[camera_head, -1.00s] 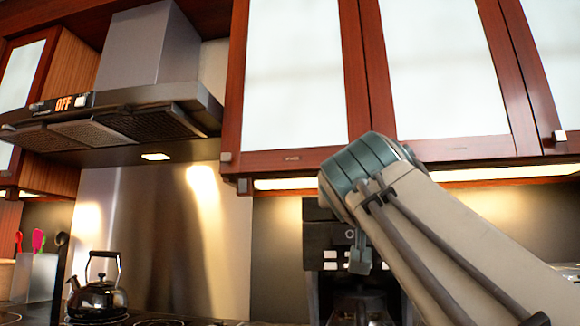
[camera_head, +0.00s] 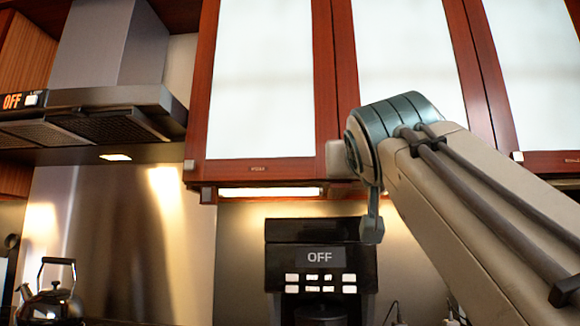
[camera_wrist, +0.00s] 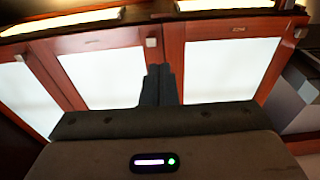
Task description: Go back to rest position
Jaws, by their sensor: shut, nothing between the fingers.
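My gripper (camera_wrist: 159,70) shows in the wrist view, where its two dark fingers stand side by side and closed with nothing between them. It points towards the wooden cabinets with white panels (camera_wrist: 105,75), which appear upside down there. In the head view my arm rises from the lower right and bends at a grey-green joint. My gripper cannot be made out in that view.
Upper cabinets (camera_head: 262,80) hang behind my arm. A range hood (camera_head: 110,95) is at left above a kettle (camera_head: 48,303). A black coffee machine (camera_head: 320,262) reading OFF stands below the cabinets. The space between hood and arm looks clear.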

